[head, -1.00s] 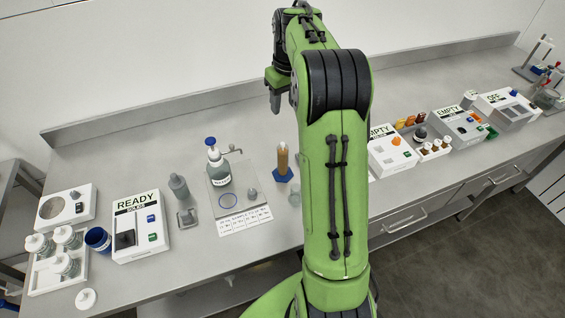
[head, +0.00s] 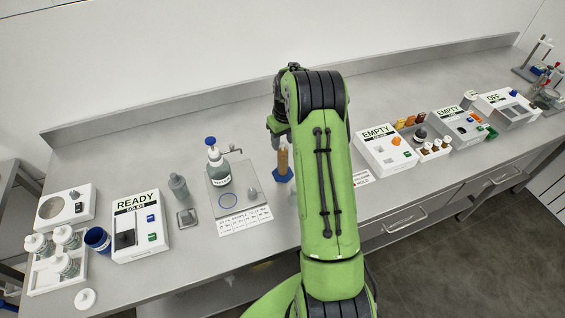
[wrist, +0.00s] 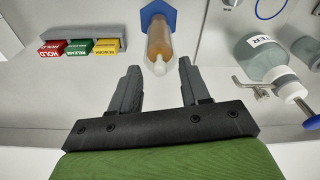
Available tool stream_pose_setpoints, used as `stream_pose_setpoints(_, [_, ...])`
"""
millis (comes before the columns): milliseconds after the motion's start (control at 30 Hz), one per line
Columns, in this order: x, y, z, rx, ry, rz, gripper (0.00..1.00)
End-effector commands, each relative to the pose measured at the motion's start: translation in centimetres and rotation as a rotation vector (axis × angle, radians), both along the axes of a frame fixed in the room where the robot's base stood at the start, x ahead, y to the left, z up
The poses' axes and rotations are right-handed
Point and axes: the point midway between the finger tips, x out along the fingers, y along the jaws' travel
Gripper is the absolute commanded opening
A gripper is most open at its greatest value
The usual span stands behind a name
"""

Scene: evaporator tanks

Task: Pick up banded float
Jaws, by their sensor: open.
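An amber cylinder (head: 283,160) with a blue six-sided base (head: 283,175) stands upright on the bench. It also shows in the wrist view (wrist: 159,42), with a pale, translucent end toward me. I cannot make out a separate banded float; whether one sits inside the cylinder is unclear. My gripper (wrist: 160,68) is open and empty, and the cylinder's pale end appears just beyond and between its fingertips. In the head view my gripper (head: 279,136) hangs above the cylinder, its lower part close to the cylinder's top.
A blue-capped bottle (head: 217,170) stands on a grey tray (head: 240,207) left of the cylinder. A white READY box (head: 140,228) stands farther left, white EMPTY boxes (head: 385,152) to the right. Small coloured signs (wrist: 80,47) show in the wrist view.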

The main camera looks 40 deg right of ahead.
Motion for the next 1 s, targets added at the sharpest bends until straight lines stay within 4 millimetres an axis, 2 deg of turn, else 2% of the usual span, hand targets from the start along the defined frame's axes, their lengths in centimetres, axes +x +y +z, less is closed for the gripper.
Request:
stream_pose_setpoints(167, [0.0, 0.0, -0.1, 0.0, 0.0, 0.0, 0.46])
stream_pose_setpoints(200, [0.0, -0.01, -0.1, 0.0, 0.0, 0.0, 0.43])
stream_pose_setpoints(500, [0.0, -0.02, -0.06, 0.0, 0.0, 0.0, 0.0])
stream_pose_setpoints(867, [0.0, -0.02, -0.03, 0.0, 0.0, 0.0, 0.0])
stream_pose_setpoints(1000, [0.06, -0.05, 0.7, -0.001, -0.003, 0.0, 0.0])
